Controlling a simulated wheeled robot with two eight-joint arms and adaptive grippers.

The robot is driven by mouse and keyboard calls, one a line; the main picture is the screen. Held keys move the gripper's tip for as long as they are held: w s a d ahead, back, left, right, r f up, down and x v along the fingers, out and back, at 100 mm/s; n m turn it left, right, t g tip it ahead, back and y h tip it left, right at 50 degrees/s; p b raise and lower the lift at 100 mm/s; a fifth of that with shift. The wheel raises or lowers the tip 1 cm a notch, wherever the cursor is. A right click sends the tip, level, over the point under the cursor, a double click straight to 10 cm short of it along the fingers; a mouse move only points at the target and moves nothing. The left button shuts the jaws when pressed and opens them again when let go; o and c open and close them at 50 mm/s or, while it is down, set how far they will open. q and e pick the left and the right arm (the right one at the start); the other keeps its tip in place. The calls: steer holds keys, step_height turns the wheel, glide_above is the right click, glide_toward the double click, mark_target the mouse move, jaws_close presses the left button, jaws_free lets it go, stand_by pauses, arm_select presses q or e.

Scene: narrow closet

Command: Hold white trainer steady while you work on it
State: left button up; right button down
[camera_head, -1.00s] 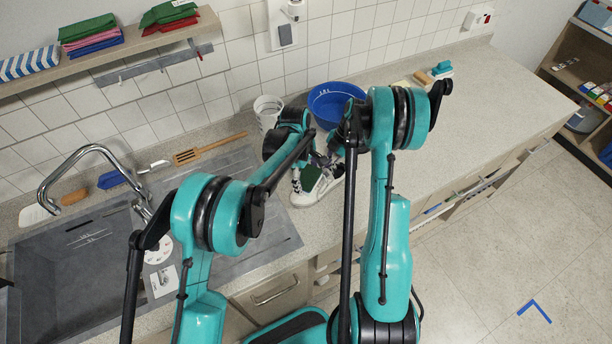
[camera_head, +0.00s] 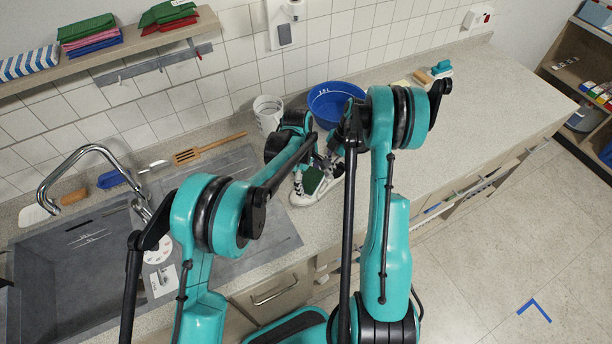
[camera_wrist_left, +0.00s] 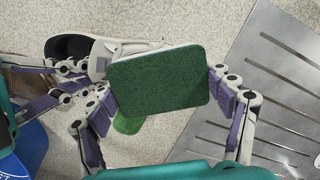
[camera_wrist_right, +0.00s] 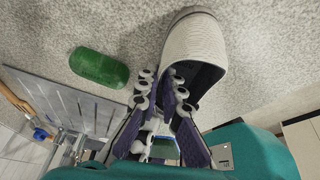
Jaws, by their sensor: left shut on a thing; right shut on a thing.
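The white trainer (camera_head: 303,198) rests on the counter beside the sink's drainboard. It also shows in the left wrist view (camera_wrist_left: 130,48), partly behind the pad, and in the right wrist view (camera_wrist_right: 195,38), with its dark opening towards me. My right gripper (camera_wrist_right: 164,102) is shut on the trainer at the edge of its opening. My left gripper (camera_wrist_left: 168,100) is shut on a green pad (camera_wrist_left: 158,82), one finger at each side. The pad (camera_head: 314,180) is over the trainer in the head view; I cannot tell whether they touch.
A green rounded object (camera_wrist_right: 99,68) lies on the counter near the trainer. The sink (camera_head: 80,260) and a slotted wooden spatula (camera_head: 195,153) are left. The counter to the right is largely clear.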

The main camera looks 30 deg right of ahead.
mark_target(305, 174)
arm_select(q)
steer(key=shift+s+f, duration=0.15)
steer(key=shift+s, duration=0.3)
steer(key=w, duration=0.4)
steer(key=shift+s, duration=0.15)
steer(key=shift+s+r, duration=0.2)
steer(key=shift+s, duration=1.05)
steer(key=shift+s+f, duration=0.15)
steer(key=shift+s, duration=0.35)
steer(key=shift+w, duration=2)
steer(key=shift+s+a, duration=0.1)
steer(key=shift+s, duration=0.7)
arm_select(e)
steer(key=shift+w, duration=0.1)
arm_select(q)
steer(key=shift+s, duration=1.2)
steer(key=shift+w, duration=0.15)
steer(key=w, duration=0.3)
steer(key=shift+w, duration=0.3)
steer(key=s, duration=0.4)
steer(key=shift+w, duration=2.05)
step_height(305, 174, up, 10)
steer(key=shift+f, duration=0.1)
